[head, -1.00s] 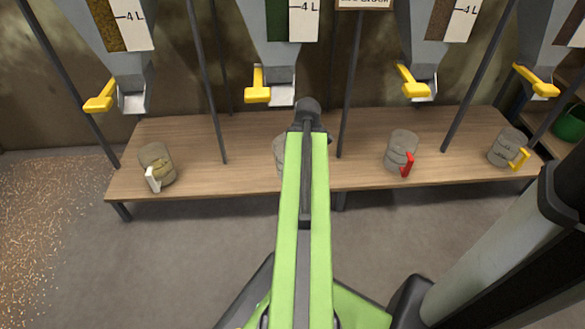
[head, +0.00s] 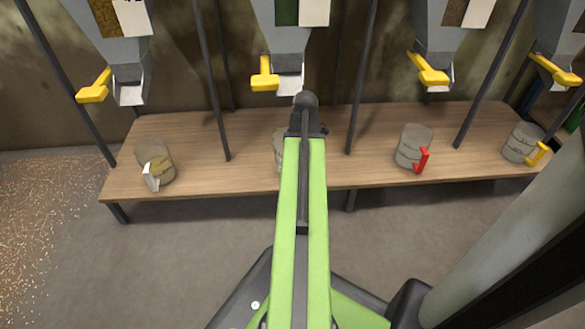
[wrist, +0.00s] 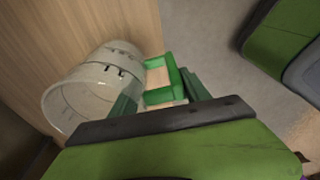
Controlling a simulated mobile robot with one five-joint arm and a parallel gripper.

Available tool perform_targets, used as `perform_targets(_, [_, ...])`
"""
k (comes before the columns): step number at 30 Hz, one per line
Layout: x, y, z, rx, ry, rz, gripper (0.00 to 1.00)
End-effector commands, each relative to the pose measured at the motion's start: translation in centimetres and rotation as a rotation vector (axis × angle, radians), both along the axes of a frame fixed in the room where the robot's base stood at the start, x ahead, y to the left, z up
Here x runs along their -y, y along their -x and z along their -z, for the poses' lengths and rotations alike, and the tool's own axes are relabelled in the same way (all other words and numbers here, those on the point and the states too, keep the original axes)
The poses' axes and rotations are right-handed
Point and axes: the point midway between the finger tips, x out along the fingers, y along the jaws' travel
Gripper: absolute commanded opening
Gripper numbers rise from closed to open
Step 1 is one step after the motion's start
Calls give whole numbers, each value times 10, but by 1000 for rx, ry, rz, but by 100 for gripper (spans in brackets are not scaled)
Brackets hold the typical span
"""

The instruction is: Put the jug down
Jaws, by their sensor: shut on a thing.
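A clear-grey jug (wrist: 85,90) with a green handle (wrist: 162,80) lies at the left of the wrist view, in front of the wooden bench. My gripper (wrist: 158,93) is shut on this green handle. In the head view only the left edge of this jug (head: 278,148) shows, with my green arm covering the rest and the gripper. I cannot tell whether the jug's base touches the bench (head: 240,175).
Other jugs stand on the bench: one with a white handle (head: 157,162) at left, one with a red handle (head: 413,147) and one with a yellow handle (head: 522,143) at right. Hoppers with yellow levers (head: 265,75) hang above. Upright posts (head: 362,80) rise around the bench.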

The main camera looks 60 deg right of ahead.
Motion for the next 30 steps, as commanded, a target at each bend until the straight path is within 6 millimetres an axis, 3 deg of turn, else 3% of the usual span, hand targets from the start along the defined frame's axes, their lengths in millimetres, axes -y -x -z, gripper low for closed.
perform_targets(1, [2, 2, 18, 0, 0, 4, 0])
perform_targets(2, [2, 3, 20, 0, 0, 6, 0])
perform_targets(14, [5, 5, 22, 0, 0, 11, 0])
perform_targets(15, [5, 6, 20, 0, 0, 11, 60])
perform_targets(19, [6, 6, 20, 0, 0, 12, 75])
perform_targets(30, [6, 7, 15, 0, 0, 13, 75])
